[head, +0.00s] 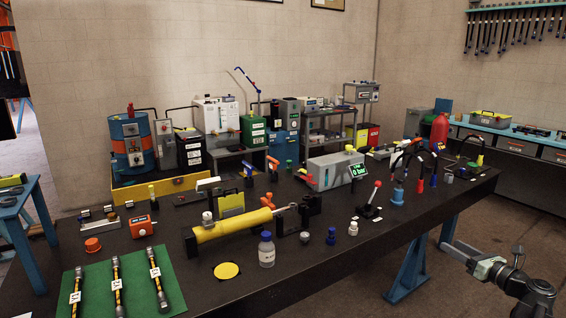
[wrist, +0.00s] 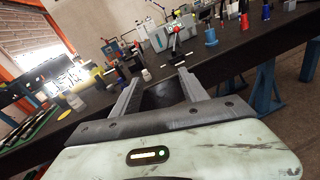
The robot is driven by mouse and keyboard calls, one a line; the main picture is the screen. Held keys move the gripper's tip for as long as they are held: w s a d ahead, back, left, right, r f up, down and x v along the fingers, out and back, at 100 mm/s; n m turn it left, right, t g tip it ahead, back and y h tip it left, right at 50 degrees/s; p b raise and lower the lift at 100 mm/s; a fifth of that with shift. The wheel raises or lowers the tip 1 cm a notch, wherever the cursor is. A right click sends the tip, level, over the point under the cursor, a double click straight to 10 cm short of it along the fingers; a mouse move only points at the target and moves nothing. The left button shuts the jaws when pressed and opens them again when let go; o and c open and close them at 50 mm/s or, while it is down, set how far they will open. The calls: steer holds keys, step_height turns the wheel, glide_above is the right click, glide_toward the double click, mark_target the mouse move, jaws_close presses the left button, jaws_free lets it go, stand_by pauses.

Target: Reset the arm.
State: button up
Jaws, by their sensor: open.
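My gripper (head: 465,255) is at the lower right in the head view, off the right front edge of the dark workbench (head: 330,240) and apart from everything on it. In the wrist view my gripper (wrist: 157,84) shows its two fingers spread with nothing between them. Past the fingertips are the bench and the things standing on it. My arm reaches in from the lower right corner of the head view.
A yellow cylinder (head: 233,226), a clear bottle (head: 266,250) and a green mat (head: 115,287) with several hoses are on the bench. A red-knobbed lever (head: 374,198) stands near its front right. Blue trestle legs (head: 408,270) stand below. Floor right of the bench is clear.

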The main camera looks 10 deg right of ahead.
steer(key=w+a+r+n+g+y+p, duration=0.1)
steer(key=w+a+n+y, duration=0.1)
steer(key=w+a, duration=0.55)
steer(key=w+a+r+n+g+y+p, duration=0.1)
steer(key=w+a+y, duration=0.25)
steer(key=a, duration=0.75)
steer(key=w+a+f+n+g+y+p, duration=0.1)
steer(key=w+a+f+n+g+p, duration=0.2)
steer(key=a, duration=0.9)
steer(key=a+f+n+g+y, duration=0.1)
steer(key=a+n+g, duration=0.25)
steer(key=a, duration=0.95)
steer(key=s+a+f+n+g+h+p, duration=0.1)
steer(key=s+a+f+n+g+h, duration=0.2)
steer(key=s+a+n, duration=0.4)
steer(key=s+a+f+n+g+h+p, duration=0.1)
steer(key=s+a+f+n+g+p, duration=0.15)
steer(key=a+f+n, duration=0.5)
steer(key=s+d+f+n+g+h, duration=0.2)
steer(key=s+d+n+h, duration=0.4)
steer(key=n, duration=0.5)
steer(key=d, duration=0.2)
steer(key=shift+s+d+n+g+h+b, duration=0.3)
steer(key=shift+s+g+h+b, duration=0.05)
steer(key=shift+g, duration=0.05)
